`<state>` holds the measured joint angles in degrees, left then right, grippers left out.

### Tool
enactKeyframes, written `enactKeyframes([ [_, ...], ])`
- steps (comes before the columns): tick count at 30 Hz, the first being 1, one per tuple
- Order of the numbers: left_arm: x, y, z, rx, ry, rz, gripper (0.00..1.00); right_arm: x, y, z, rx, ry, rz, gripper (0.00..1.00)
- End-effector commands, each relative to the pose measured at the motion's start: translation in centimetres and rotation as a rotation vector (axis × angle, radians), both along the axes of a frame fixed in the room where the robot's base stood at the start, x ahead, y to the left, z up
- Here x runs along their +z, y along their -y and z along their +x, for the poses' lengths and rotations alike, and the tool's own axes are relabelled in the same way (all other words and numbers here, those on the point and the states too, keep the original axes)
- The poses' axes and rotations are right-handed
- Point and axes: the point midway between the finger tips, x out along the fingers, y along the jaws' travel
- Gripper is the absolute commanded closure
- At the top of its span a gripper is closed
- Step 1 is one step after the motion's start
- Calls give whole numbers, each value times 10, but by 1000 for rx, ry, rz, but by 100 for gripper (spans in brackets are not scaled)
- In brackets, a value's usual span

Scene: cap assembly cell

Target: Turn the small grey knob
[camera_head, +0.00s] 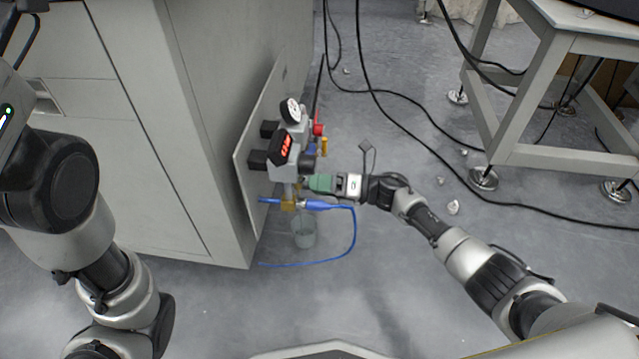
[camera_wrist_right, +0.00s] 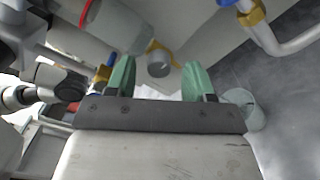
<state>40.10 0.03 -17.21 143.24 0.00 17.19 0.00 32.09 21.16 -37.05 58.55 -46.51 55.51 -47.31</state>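The small grey knob (camera_wrist_right: 159,66) shows in the right wrist view as a short round grey cap beside a yellow metal part. My right gripper (camera_wrist_right: 158,80) has green fingers spread apart on either side of the knob's line, with a gap to each side of it. The knob appears just beyond the fingertips, and I cannot tell the exact depth. In the head view my right gripper (camera_head: 312,184) is at the lower right side of the valve assembly (camera_head: 284,158), and I cannot make out the knob there. My left arm shows at the left, but its gripper is out of frame.
The assembly carries a dial gauge (camera_head: 291,110) and a red digital display (camera_head: 282,148), mounted on a panel (camera_head: 246,165) by a grey cabinet. A blue hose (camera_head: 354,235) loops below, near a clear cup (camera_head: 304,234). Black cables and a metal table (camera_head: 560,70) are at right.

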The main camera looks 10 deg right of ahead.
Motion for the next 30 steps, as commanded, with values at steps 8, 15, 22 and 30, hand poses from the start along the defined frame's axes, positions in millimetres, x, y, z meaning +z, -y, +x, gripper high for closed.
enactKeyframes([
  [8, 2, 0, 0, 0, 0, 0, 57, 1, 2, 0, 0, 1, 1, 47],
  [15, 19, 0, 0, 0, 0, 0, 57, 4, 37, -12, -3, -2, -2, 47],
  [22, 34, 0, 0, 0, 0, 0, 57, 3, 80, -26, -2, -2, -2, 47],
  [30, 36, 0, 2, -1, -7, -2, 57, 1, 103, -33, 0, 1, 0, 47],
])
